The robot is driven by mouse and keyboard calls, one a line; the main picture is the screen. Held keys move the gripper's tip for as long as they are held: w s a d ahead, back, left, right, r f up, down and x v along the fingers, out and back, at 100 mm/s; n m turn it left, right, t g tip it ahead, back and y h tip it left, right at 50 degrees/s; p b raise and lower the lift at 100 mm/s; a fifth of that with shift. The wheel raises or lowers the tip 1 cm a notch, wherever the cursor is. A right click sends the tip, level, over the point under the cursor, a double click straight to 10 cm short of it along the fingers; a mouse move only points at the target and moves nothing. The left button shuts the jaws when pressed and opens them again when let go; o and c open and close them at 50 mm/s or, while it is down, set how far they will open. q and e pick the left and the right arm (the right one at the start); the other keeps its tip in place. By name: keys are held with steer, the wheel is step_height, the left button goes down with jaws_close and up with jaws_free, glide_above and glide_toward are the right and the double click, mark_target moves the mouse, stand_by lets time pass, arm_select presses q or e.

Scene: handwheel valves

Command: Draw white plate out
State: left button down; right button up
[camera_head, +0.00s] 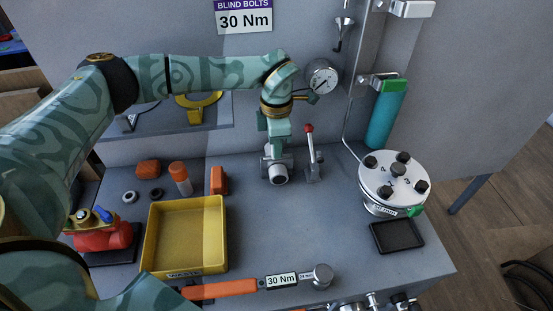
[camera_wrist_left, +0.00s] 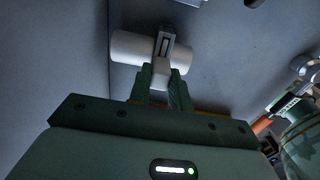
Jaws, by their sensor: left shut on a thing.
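My left gripper (camera_head: 277,147) reaches down at the small grey pipe fitting (camera_head: 279,178) on the bench. In the left wrist view, the gripper (camera_wrist_left: 162,82) is shut on a pale tab, which I take to be the white plate (camera_wrist_left: 160,74). The tab stands at a slot in the pale cylindrical body (camera_wrist_left: 130,48) of the fitting. How deep the plate sits in the slot is hidden. In the head view the plate is hidden by the fingers.
A red-knobbed lever (camera_head: 310,150) stands close right of the fitting. A yellow tray (camera_head: 185,269) lies at front left, and an orange torque wrench (camera_head: 225,288) at the front. A bolted round flange (camera_head: 378,190) and a black tray (camera_head: 397,236) are at right. The middle bench is clear.

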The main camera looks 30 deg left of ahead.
arm_select(q)
steer(key=shift+r, duration=0.35)
arm_select(e)
steer(key=shift+r, duration=0.2)
